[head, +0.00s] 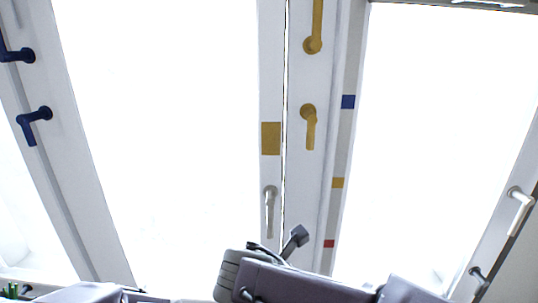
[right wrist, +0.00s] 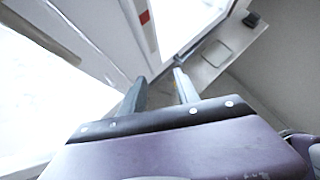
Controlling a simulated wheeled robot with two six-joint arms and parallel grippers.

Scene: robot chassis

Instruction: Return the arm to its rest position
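My right gripper (right wrist: 160,87) shows in the right wrist view with its two grey fingers apart and nothing between them. In the head view, my right arm (head: 310,286) comes in along the bottom edge, right of the middle, with its purple-grey links raised in front of the window frame. A small dark part at its far end points up towards the frame; the fingers cannot be made out clearly there. A piece of my left arm (head: 85,294) shows at the bottom left edge. My left gripper is out of view.
White-framed windows fill the head view. Yellow handles (head: 309,125) and a silver handle (head: 269,210) sit on the middle frame, blue handles (head: 34,122) at left, a pale handle (head: 520,208) at right. A grey ledge (right wrist: 212,55) lies beyond the right fingers.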

